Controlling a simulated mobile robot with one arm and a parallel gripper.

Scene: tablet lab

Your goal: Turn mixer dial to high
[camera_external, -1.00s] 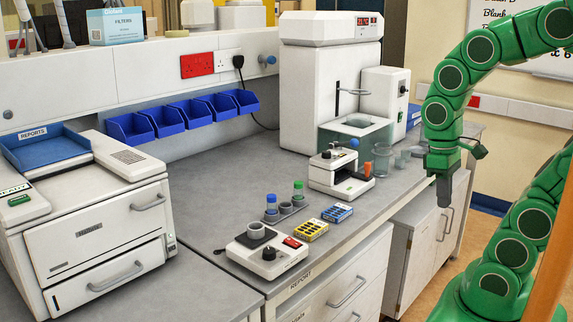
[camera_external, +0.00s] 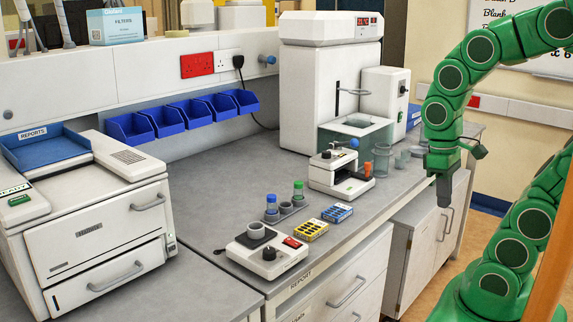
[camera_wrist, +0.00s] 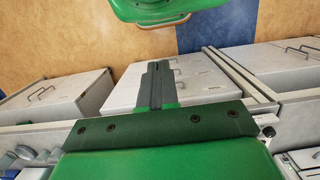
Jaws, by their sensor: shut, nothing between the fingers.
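The mixer (camera_external: 278,257) is a low white box near the bench's front edge. The dial's setting is too small to read. My gripper (camera_external: 444,191) hangs fingers down in front of the bench on the right, well apart from the mixer. In the wrist view my gripper (camera_wrist: 156,85) has its dark fingers together with nothing between them. I cannot make out the mixer there.
A white device (camera_external: 341,176) and glass beakers (camera_external: 382,158) stand further right. The bench (camera_external: 215,195) is clear left of the vials.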

